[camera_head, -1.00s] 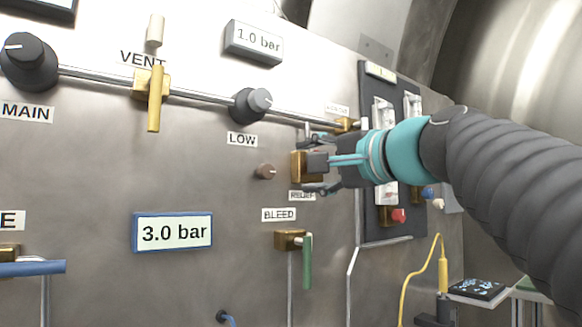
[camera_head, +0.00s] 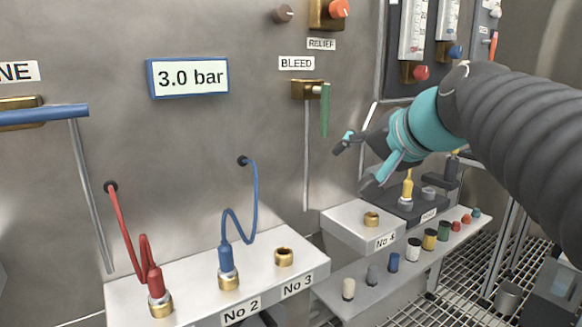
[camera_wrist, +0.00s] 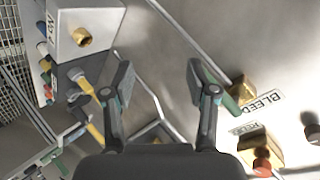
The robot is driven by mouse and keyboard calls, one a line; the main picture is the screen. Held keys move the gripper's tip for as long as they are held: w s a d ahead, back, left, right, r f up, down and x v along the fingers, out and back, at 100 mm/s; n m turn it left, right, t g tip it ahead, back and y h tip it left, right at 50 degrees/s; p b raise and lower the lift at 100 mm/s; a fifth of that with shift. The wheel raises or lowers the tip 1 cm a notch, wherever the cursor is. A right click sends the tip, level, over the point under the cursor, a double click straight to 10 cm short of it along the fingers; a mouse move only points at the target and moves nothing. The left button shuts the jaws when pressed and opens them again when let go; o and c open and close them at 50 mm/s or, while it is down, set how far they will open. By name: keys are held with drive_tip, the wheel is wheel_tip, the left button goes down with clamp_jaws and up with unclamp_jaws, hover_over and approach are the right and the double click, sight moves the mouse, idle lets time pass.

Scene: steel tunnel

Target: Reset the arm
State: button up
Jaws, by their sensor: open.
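My gripper (camera_head: 358,163) is at the end of my teal and dark grey arm, right of the BLEED valve in the head view. It is open and empty, with its fingers apart, and it touches nothing that I can see. The green BLEED handle (camera_head: 325,110) hangs down from its brass body to the upper left of my gripper. In the wrist view my gripper (camera_wrist: 160,80) shows two spread fingers with bare panel between them. The green handle (camera_wrist: 217,85) shows just beyond the right finger there.
The No 4 block (camera_head: 350,228) with a brass socket stands below my gripper. A yellow plug (camera_head: 408,187) stands behind it. A shelf with several coloured caps (camera_head: 430,240) runs to the right. Red (camera_head: 153,280) and blue (camera_head: 226,258) hose plugs sit at left. The orange RELIEF knob (camera_head: 340,9) is above.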

drive_tip(key=s+d+f+n+g+h, duration=0.2)
drive_tip(key=s+f, duration=0.7)
drive_tip(key=f, duration=0.4)
drive_tip(key=s+d+f+n+g+h, duration=0.2)
drive_tip(key=s+f, duration=0.7)
drive_tip(key=f, duration=0.5)
drive_tip(key=shift+s+d+f+n+g+h, duration=0.3)
drive_tip(key=shift+n+g, duration=0.2)
drive_tip(key=shift+n, duration=0.1)
